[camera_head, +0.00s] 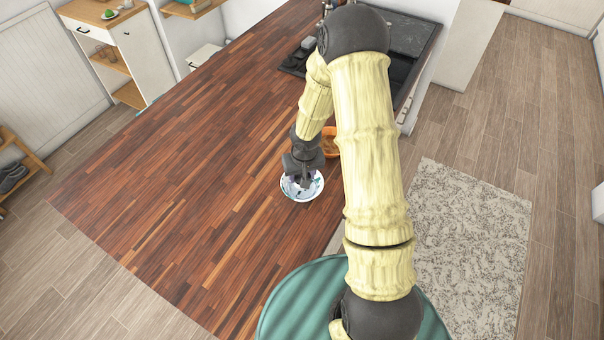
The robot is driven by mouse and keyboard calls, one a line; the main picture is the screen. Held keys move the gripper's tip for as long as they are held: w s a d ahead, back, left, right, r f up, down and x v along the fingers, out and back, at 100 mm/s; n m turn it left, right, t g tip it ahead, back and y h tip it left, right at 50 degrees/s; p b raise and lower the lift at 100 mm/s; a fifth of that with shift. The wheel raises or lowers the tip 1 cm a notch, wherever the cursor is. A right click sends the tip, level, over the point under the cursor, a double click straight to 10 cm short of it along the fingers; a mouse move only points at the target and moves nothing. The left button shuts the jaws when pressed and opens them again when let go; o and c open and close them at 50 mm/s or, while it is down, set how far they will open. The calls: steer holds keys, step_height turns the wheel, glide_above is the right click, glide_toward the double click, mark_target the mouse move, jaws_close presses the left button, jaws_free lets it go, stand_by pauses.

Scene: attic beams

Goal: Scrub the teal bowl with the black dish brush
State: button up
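A small bowl (313,194), pale with teal and dark marks, stands on the wooden counter (190,170) near its right edge. It is the only bowl with teal on it that I see. My gripper (301,183) points down at the bowl from above, with its tips over or inside the bowl. The gripper is dark and small here, so I cannot tell whether its fingers are open or shut. I cannot make out the black dish brush; dark shapes at the fingertips are too small to identify.
An orange bowl (329,146) stands just behind my gripper, partly hidden by my arm. A black sink (405,38) is at the counter's far end, with small dark items (303,50) beside it. The counter's left and middle are clear. A speckled rug (470,240) lies on the right floor.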

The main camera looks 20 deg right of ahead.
steer(key=shift+f+b, duration=1.05)
steer(key=shift+f, duration=0.2)
steer(key=shift+f+b, duration=0.95)
steer(key=shift+b, duration=0.05)
stand_by(0.4)
stand_by(0.9)
steer(key=shift+s+d, duration=0.1)
steer(key=shift+d, duration=0.7)
steer(key=shift+s+a+r+b, duration=0.15)
steer(key=shift+a+b, duration=0.1)
steer(key=shift+a, duration=0.5)
steer(key=shift+s+a+f+b, duration=0.15)
steer(key=shift+a+b, duration=0.1)
steer(key=shift+a, duration=0.45)
steer(key=shift+r, duration=0.15)
